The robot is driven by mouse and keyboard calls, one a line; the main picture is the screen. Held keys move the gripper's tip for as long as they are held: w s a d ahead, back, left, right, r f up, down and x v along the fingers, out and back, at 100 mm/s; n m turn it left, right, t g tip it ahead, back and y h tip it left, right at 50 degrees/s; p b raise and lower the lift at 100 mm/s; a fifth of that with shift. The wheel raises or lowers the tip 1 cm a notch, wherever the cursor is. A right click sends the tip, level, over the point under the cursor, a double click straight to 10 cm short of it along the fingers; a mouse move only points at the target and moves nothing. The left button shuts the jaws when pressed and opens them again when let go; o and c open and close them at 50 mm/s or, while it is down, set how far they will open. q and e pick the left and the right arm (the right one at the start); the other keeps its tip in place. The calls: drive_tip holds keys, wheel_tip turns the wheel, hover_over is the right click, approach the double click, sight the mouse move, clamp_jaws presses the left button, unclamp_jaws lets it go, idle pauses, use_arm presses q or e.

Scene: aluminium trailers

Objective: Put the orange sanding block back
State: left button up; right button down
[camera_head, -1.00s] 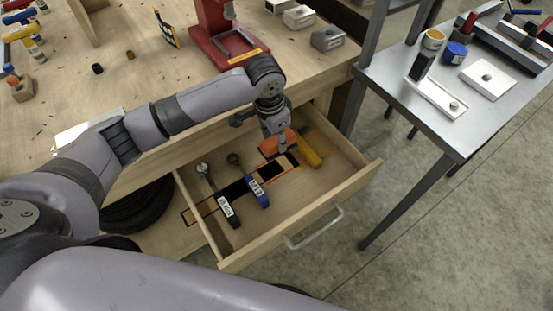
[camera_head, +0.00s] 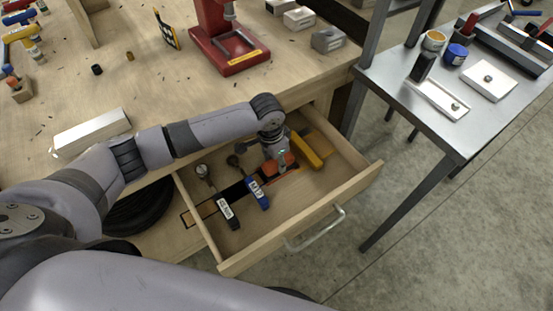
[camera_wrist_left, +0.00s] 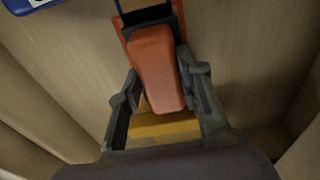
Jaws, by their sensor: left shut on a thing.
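The orange sanding block (camera_head: 288,159) is in the open drawer (camera_head: 330,196), under my left gripper (camera_head: 277,164). In the left wrist view the orange block (camera_wrist_left: 155,68) lies between the two fingers of the left gripper (camera_wrist_left: 158,88), which is shut on it. It is over or on a dark patch with an orange border (camera_wrist_left: 128,22) on the drawer floor. I cannot tell if it touches the floor. The right gripper is not in view.
A blue-handled tool (camera_head: 257,193) and a black-handled tool (camera_head: 227,212) lie left of the block. A yellow tool (camera_head: 311,149) lies close on its right. The drawer's walls surround them. A metal table (camera_head: 440,125) stands to the right.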

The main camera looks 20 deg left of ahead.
sight(272, 164)
use_arm(q)
drive_tip(key=o, duration=1)
drive_tip(key=shift+f, duration=0.1)
drive_tip(key=r, duration=0.8)
drive_tip(key=s+a+r+p, duration=0.1)
drive_tip(key=r, duration=0.3)
drive_tip(key=shift+s+r, duration=0.1)
drive_tip(key=shift+r, duration=0.05)
